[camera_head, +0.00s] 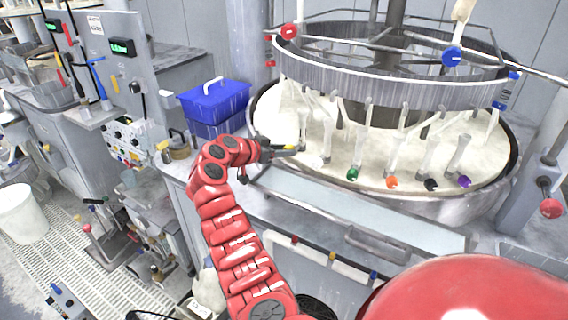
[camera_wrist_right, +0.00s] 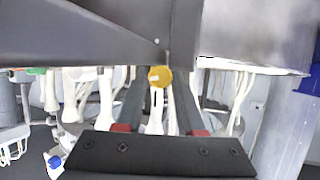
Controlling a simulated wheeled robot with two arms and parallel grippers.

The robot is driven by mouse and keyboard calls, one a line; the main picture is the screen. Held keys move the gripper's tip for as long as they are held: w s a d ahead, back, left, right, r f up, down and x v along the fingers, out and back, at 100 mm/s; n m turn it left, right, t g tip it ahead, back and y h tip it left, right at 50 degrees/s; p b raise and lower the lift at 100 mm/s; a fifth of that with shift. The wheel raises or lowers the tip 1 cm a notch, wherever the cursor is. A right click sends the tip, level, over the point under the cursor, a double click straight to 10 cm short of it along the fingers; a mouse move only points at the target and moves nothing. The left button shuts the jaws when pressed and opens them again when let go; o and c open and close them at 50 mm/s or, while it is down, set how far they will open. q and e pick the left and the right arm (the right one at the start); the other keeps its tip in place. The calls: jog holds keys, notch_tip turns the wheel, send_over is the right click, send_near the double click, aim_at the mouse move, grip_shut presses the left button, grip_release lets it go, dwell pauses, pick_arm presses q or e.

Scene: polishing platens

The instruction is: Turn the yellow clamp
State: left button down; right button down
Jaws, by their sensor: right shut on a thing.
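The yellow clamp (camera_head: 289,147) is at the left front of the round white platen basin, mostly hidden by my gripper in the head view. In the right wrist view the clamp's round yellow knob (camera_wrist_right: 159,77) shows between the far ends of my two dark fingers. My right gripper (camera_head: 296,149) comes in from the left, low over the basin's rim. It is shut on the yellow clamp; the wrist view shows the fingers (camera_wrist_right: 159,90) on either side of it. My left gripper is not in view.
Green (camera_head: 352,174), orange (camera_head: 392,182), black (camera_head: 431,184) and purple (camera_head: 464,181) clamps line the basin's front. A grey ring (camera_head: 390,90) hangs above. A blue box (camera_head: 214,100) stands behind my wrist. A flat ledge (camera_head: 350,205) runs along the front.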

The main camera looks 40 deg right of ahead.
dwell(0.4)
jog(key=c, duration=0.5)
grip_release()
jog(key=shift+a, duration=0.1)
jog(key=shift+a+r, duration=0.15)
jog(key=shift+a, duration=0.2)
jog(key=b+v, duration=0.5)
jog(key=v, duration=1.1)
jog(key=shift+w+a+r, duration=0.1)
jog(key=shift+a+r, duration=0.1)
jog(key=shift+r, duration=0.05)
